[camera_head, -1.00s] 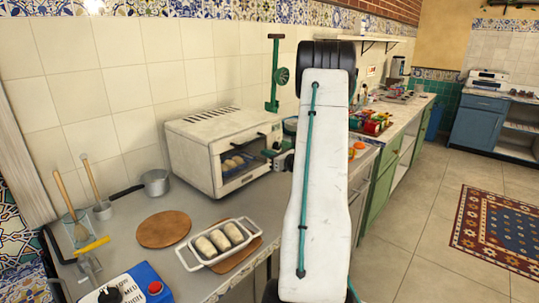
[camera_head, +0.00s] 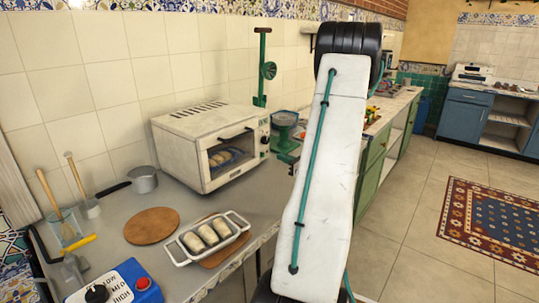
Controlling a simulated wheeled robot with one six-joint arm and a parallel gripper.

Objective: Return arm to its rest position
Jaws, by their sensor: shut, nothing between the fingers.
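My white arm (camera_head: 326,170), with a teal cable along it and a black ribbed joint (camera_head: 347,40) at its top, rises through the middle of the view, leaning slightly right. It stands in front of the counter. A small dark green part (camera_head: 289,158) shows at the arm's left edge, just right of the oven; I cannot tell whether it is mine. I cannot make out my gripper's fingers; the arm hides what is behind it.
A white toaster oven (camera_head: 185,128) with food inside stands on the grey counter (camera_head: 120,213). In front are a white dish (camera_head: 178,248) of rolls, a round wooden board (camera_head: 151,226) and a blue control box (camera_head: 128,280). A green scale (camera_head: 284,119) stands beside the oven. Floor right is open.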

